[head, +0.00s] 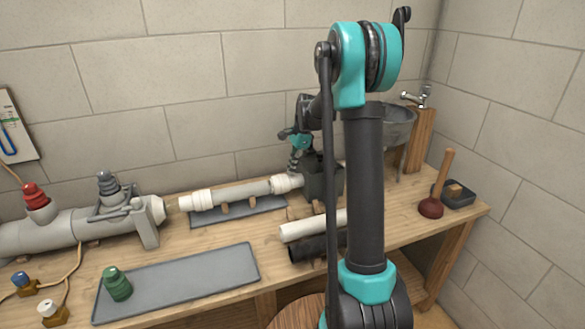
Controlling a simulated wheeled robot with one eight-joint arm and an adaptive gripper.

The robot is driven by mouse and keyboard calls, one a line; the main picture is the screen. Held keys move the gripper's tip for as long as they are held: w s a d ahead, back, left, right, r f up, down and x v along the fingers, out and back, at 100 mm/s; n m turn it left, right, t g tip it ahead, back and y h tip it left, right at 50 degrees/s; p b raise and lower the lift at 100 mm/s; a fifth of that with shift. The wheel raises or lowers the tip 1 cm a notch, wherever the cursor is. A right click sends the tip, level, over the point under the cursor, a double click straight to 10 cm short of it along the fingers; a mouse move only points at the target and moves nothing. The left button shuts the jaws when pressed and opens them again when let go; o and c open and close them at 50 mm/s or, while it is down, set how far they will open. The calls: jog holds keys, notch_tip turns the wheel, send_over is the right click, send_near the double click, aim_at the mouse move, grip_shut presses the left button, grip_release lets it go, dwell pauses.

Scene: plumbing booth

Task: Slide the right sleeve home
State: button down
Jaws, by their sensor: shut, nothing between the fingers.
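A white pipe (240,193) lies level on small wooden supports above a grey mat at the back of the bench. A white sleeve (196,201) sits at its left end. The right sleeve (286,183) is at its right end, beside a dark block (318,180). Whether the right sleeve is fully seated cannot be told from here. My gripper (294,170) points down just above the right sleeve, shut and empty. Whether it touches the sleeve is unclear. My arm hides part of the dark block's right side.
A grey pipe assembly with a red knob (35,197) stands at left. A green-capped item (117,284) rests on the front mat (200,280). Loose white (310,226) and black (308,249) pipes lie mid-bench. A sink (393,125) and plunger (432,205) are at right.

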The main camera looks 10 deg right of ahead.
aim_at(277, 176)
jog(key=shift+s+a, duration=0.25)
jog(key=shift+a, duration=1.05)
jog(key=shift+s+a, duration=0.25)
jog(key=shift+a, duration=1.05)
jog(key=shift+r, duration=0.1)
